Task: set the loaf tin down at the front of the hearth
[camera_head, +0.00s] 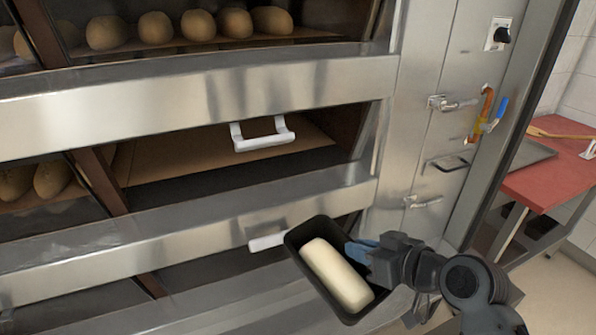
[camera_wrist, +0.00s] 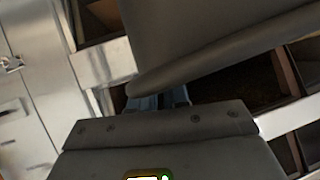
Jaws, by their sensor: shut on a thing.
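The loaf tin (camera_head: 298,255) is black and holds a pale loaf of dough (camera_head: 336,274). My gripper (camera_head: 358,251) is shut on the tin's right side, with its blue fingertips at the rim. The tin is held in the air in front of the lower oven deck. In the wrist view the dark tin (camera_wrist: 210,45) fills the upper middle, and the blue fingers (camera_wrist: 158,102) meet its edge. The hearth (camera_head: 215,160) shows as a brown surface inside the open middle deck, above and left of the tin. The stretch of it in view is bare.
White handles (camera_head: 262,138) and (camera_head: 268,240) stick out from the oven front. Steel bands (camera_head: 190,95) run above and below the middle opening. Several loaves (camera_head: 155,27) sit in the top deck, others (camera_head: 52,179) at the left. A red table (camera_head: 555,178) stands at the right.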

